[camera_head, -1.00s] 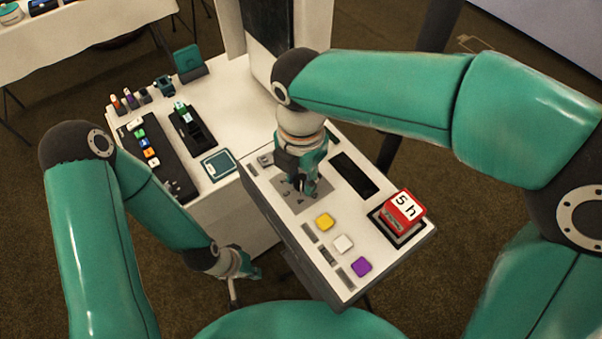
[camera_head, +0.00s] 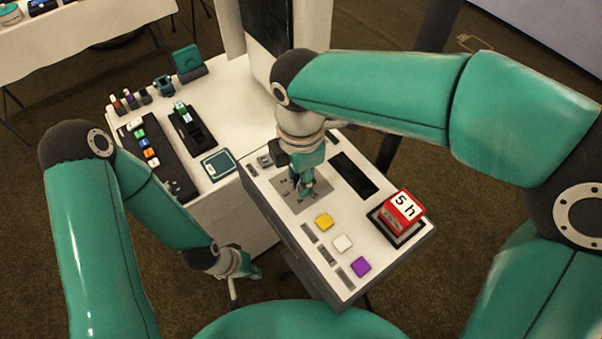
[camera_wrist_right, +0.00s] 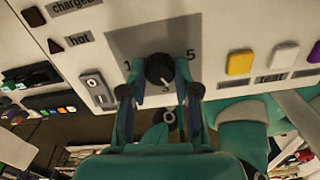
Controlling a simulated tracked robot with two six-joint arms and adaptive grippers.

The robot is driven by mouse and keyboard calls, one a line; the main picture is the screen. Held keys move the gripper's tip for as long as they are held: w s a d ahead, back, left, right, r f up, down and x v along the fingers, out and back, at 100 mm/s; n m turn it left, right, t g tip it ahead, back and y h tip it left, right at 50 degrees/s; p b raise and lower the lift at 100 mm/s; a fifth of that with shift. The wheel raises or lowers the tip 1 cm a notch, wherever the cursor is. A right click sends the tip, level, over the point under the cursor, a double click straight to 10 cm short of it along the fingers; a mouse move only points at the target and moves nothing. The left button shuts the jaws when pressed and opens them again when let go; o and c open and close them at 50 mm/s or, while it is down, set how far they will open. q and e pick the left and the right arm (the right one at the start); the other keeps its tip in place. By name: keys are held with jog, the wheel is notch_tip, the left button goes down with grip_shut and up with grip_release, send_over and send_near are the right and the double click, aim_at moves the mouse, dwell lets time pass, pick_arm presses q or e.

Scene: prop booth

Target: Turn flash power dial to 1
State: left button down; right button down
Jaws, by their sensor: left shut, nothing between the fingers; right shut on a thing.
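The flash power dial (camera_wrist_right: 158,68) is a black round knob on a grey plate (camera_wrist_right: 124,42), with a 1 on its left and a 5 on its right in the right wrist view. A small pale mark shows low on the knob; I cannot tell which number it points to. My right gripper (camera_wrist_right: 160,88) is shut on the dial, a finger on each side. In the head view my right gripper (camera_head: 304,191) points down over the plate and hides the dial. My left gripper (camera_head: 240,284) is shut and empty, hanging low left of the panel.
The white panel also carries yellow (camera_head: 324,221), white (camera_head: 343,243) and purple (camera_head: 361,266) buttons, a dark slot (camera_head: 353,176) and a red "5 h" block (camera_head: 403,209). A toggle switch (camera_wrist_right: 95,86) is near the dial. A white table (camera_head: 240,100) with small items adjoins it.

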jog(key=m, duration=0.3)
jog(key=shift+w+m, duration=0.1)
jog(key=shift+m, duration=0.3)
jog(key=m, duration=0.7)
jog(key=shift+b, duration=0.3)
jog(key=m, duration=0.4)
jog(key=shift+w+m, duration=0.1)
jog(key=shift+m, duration=0.2)
jog(key=m+b, duration=0.1)
jog(key=m, duration=0.3)
jog(key=shift+m, duration=0.3)
jog(key=m, duration=0.4)
jog(key=shift+d+r+m, duration=0.1)
jog(key=shift+m, duration=0.3)
jog(key=shift+w+b, duration=0.1)
jog(key=shift+b, duration=0.2)
